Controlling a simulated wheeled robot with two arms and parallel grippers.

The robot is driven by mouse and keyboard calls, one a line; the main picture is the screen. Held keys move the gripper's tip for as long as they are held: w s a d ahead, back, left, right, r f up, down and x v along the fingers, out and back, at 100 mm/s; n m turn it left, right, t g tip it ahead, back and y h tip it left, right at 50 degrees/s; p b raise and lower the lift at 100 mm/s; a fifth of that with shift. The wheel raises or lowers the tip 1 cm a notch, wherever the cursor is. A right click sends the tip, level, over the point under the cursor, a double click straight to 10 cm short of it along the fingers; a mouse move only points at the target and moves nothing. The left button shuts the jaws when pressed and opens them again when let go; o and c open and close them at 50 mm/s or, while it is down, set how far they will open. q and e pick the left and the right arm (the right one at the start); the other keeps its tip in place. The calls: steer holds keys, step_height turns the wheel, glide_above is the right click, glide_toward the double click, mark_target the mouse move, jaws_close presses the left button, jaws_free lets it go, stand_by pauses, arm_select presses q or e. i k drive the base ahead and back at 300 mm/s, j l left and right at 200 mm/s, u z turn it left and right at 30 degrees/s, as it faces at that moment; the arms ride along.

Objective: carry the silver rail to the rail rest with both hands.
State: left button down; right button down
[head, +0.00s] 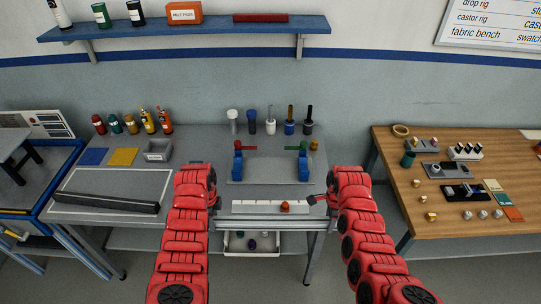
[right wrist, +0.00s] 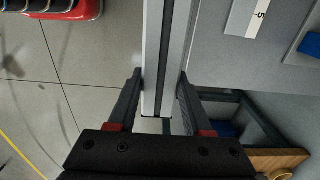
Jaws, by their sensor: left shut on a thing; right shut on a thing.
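The silver rail (head: 270,222) is level and spans sideways between my two grippers, along the front edge of the middle table. My left gripper (head: 214,203) is at its left end, with the fingers mostly hidden by the arm. My right gripper (head: 318,200) is at its right end. In the right wrist view the rail (right wrist: 166,50) runs between the two black fingers of my right gripper (right wrist: 160,82), shut on it. Two blue uprights (head: 238,167) on a grey plate, which look like the rail rest, stand behind the rail, with nothing lying across them.
A white scale strip (head: 250,207) with an orange-red piece (head: 285,207) lies between rail and uprights. Several handled tools (head: 271,122) stand behind. A long black bar (head: 105,203) lies at left. A wooden bench (head: 440,205) is at right. A white bin (head: 252,243) sits below the rail.

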mark_target(270, 167)
steer(key=i, duration=1.1)
